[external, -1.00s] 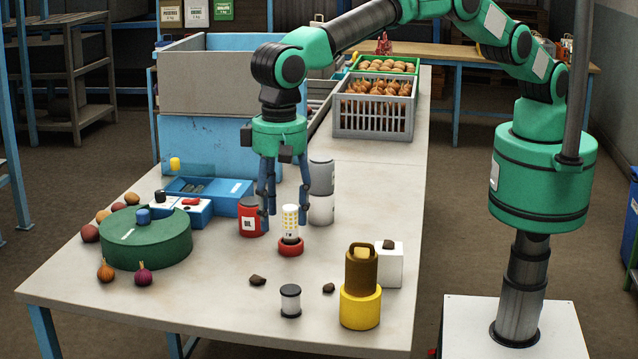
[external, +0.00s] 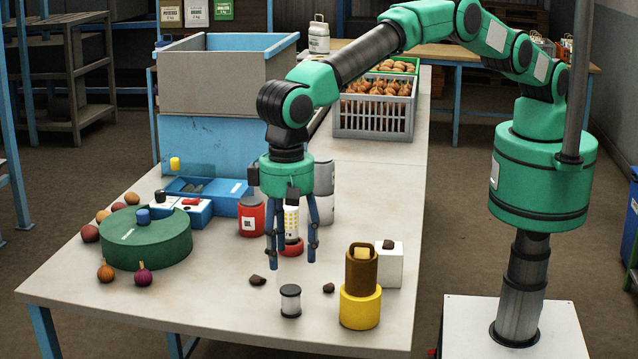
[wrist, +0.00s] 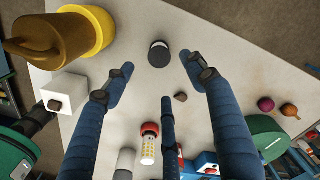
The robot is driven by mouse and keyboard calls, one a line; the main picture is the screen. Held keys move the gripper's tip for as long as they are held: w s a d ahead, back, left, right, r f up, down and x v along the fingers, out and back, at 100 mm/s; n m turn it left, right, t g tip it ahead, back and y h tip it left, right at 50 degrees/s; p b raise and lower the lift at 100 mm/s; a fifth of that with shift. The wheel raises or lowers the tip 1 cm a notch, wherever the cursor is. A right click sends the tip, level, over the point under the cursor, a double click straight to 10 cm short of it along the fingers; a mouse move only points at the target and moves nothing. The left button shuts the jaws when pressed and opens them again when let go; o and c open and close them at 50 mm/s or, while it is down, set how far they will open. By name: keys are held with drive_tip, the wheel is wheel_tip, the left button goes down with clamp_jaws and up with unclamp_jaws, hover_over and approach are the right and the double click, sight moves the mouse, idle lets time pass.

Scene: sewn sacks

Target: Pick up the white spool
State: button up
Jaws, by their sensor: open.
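The white spool (external: 290,300) stands upright near the front of the table, with dark end caps and a pale middle. In the wrist view the spool (wrist: 159,54) shows its dark top, beyond the fingertips and between the two outer fingers. My gripper (external: 293,258) is open and empty, pointing down. It hangs above the table, behind the spool and higher than it. No finger appears to touch the spool. In the wrist view my gripper (wrist: 158,80) shows its blue fingers spread wide.
A brown sack in a yellow pot (external: 360,309) and a white block (external: 389,266) stand right of the spool. Dark lumps (external: 257,280) lie nearby. A red-based patterned cylinder (external: 291,222) is behind the fingers. A green round drum (external: 146,240) stands left.

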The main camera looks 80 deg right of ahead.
sight(290, 289)
drive_tip(key=shift+f, duration=3.15)
drive_tip(key=shift+s+a+f, duration=0.1)
drive_tip(key=shift+f, duration=2.5)
drive_tip(key=c, duration=1.2)
